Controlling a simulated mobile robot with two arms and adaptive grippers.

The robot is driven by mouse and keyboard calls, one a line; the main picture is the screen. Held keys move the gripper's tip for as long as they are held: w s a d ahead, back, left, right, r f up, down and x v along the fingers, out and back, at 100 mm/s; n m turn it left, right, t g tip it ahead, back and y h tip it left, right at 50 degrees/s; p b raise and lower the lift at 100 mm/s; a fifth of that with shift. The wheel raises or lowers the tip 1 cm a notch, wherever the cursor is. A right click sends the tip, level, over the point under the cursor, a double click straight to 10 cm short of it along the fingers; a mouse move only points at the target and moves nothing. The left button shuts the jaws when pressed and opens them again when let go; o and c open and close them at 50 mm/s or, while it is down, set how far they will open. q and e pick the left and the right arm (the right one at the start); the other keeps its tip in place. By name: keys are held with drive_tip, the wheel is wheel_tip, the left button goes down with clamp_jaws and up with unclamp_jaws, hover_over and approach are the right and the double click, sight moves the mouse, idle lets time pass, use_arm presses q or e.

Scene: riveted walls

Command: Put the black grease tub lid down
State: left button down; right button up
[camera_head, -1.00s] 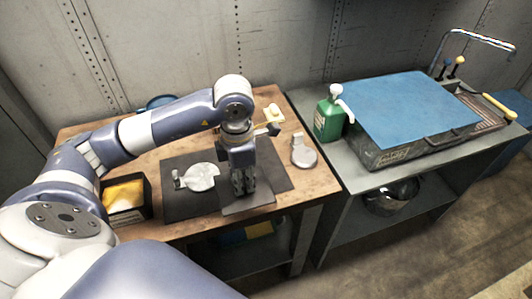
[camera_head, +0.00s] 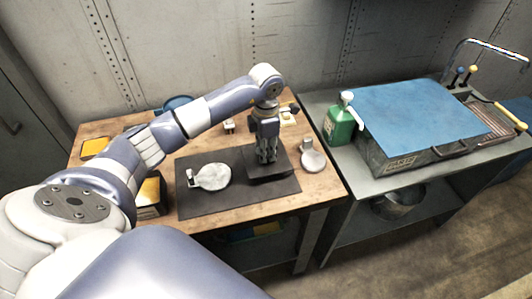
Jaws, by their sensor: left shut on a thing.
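My left gripper (camera_head: 266,157) points down over the wooden table. It is shut on the black grease tub lid (camera_head: 284,166), a dark, flat, square-looking piece below its fingers. The lid is over the back right part of the dark mat (camera_head: 225,207). I cannot tell whether it touches the mat. The fingers hide the middle of the lid. My right gripper is out of view.
A grey round metal piece (camera_head: 214,176) lies on the mat's left part. Another (camera_head: 313,160) lies right of the mat. A green pump bottle (camera_head: 339,127) and a blue-topped case (camera_head: 420,112) stand on the right bench. The mat's front is clear.

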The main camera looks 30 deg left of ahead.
use_arm(q)
wheel_tip(320, 180, down, 2)
drive_tip(key=shift+f+p, duration=0.1)
drive_tip(key=shift+p, duration=0.3)
drive_tip(key=shift+f, duration=0.1)
drive_tip(key=shift+f+b, duration=0.2)
drive_tip(key=shift+b, duration=0.1)
drive_tip(key=c, duration=1.4)
unclamp_jaws()
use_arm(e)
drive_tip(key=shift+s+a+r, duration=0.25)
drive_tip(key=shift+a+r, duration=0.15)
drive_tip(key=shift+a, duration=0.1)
use_arm(q)
drive_tip(key=shift+r, duration=0.1)
drive_tip(key=shift+r, duration=0.3)
wheel_tip(320, 180, up, 11)
drive_tip(key=b, duration=0.3)
drive_tip(key=shift+f, duration=0.2)
drive_tip(key=shift+r, duration=0.55)
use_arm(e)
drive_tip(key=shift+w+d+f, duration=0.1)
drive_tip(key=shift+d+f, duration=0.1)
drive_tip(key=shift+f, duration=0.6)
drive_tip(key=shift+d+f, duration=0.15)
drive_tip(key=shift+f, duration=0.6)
